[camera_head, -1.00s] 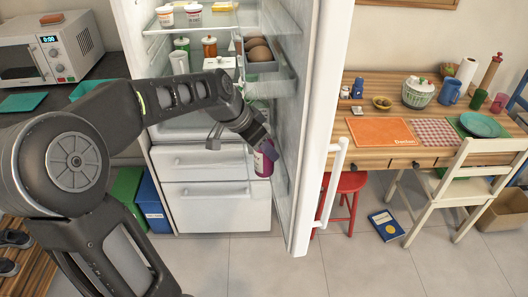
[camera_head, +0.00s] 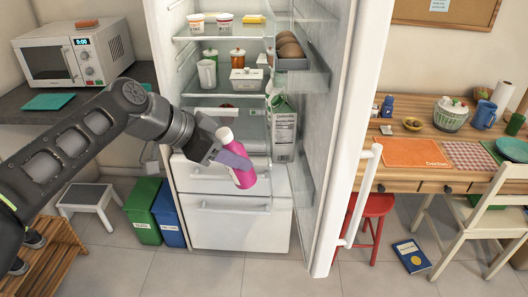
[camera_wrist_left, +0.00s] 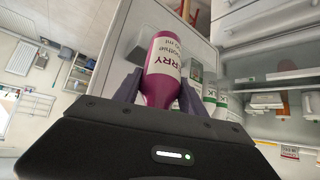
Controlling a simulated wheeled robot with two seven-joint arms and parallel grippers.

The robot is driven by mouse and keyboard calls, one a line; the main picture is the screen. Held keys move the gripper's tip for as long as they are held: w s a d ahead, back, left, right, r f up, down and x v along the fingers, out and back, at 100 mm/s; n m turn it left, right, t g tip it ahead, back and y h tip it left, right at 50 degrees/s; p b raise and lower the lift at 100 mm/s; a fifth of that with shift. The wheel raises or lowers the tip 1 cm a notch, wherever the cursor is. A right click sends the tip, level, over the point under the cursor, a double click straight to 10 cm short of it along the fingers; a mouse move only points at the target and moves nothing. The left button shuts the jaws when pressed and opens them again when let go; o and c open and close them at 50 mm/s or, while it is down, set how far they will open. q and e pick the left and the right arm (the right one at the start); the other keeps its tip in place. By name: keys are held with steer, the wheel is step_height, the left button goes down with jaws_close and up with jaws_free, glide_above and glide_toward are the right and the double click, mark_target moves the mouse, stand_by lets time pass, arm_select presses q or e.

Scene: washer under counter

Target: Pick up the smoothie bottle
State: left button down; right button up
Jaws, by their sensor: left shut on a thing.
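The smoothie bottle (camera_head: 243,172) is magenta with a white label and a pale cap. My left gripper (camera_head: 232,158) is shut on it and holds it tilted in the air, in front of the fridge's lower drawers. In the left wrist view the bottle (camera_wrist_left: 163,72) sits between the two fingers (camera_wrist_left: 157,92), with its label text partly visible. My right gripper is not in view.
The fridge (camera_head: 232,228) stands open, its door (camera_head: 352,130) swung to the right. A carton (camera_head: 284,130) stands in the door shelf beside the bottle. Green and blue bins (camera_head: 168,215) are left of the fridge. A red stool (camera_head: 375,207) is right of the door.

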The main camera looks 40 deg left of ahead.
arm_select(q)
steer(key=s+a+r+g+y+p, duration=0.1)
steer(key=s+a+r+g+p, duration=0.1)
steer(key=s, duration=0.8)
steer(key=shift+s+a+g, duration=0.3)
steer(key=shift+a+g, duration=0.3)
steer(key=shift+a, duration=0.2)
